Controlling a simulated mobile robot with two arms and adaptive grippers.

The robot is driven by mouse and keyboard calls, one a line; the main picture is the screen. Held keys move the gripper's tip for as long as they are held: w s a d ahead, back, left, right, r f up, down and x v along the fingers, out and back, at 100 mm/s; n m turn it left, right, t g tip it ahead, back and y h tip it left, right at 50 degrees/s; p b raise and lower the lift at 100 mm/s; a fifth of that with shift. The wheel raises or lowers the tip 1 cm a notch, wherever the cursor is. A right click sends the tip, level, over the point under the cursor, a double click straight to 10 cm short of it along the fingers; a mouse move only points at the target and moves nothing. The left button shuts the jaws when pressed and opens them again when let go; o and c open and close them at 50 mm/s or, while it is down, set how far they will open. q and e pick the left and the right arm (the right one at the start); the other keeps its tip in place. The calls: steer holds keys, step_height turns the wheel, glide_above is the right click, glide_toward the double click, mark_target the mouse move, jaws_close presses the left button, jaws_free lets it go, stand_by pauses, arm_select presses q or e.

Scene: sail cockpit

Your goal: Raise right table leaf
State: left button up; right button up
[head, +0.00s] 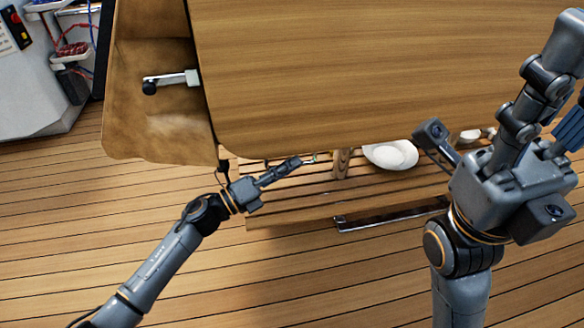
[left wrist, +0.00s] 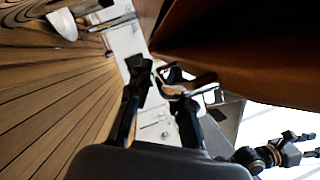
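A large wooden table panel (head: 380,70) with a rounded corner fills the upper head view. A tan, rough-faced panel (head: 160,125) lies along its left side, with a metal arm bracket (head: 172,80) between them. I cannot tell for sure which panel is the right leaf. My left gripper (head: 290,168) is just below the wooden panel's near edge, its fingers pointing right; contact is unclear. In the left wrist view its fingers (left wrist: 158,72) stand apart, below a dark brown panel face (left wrist: 240,50). My right gripper (head: 490,95) is raised at the right, fingers spread, empty.
A slatted wooden surface below the panel holds a white bowl (head: 390,154) and a wooden post-like object (head: 342,163). A metal rail (head: 390,216) runs along its front. A white cabinet (head: 35,90) with wires stands at the upper left. The plank floor (head: 60,230) at the left is clear.

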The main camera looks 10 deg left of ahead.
arm_select(q)
steer(key=shift+w+d+r, duration=0.15)
steer(key=shift+w+d, duration=0.2)
steer(key=shift+d, duration=0.15)
jaws_close()
steer(key=shift+s, duration=0.1)
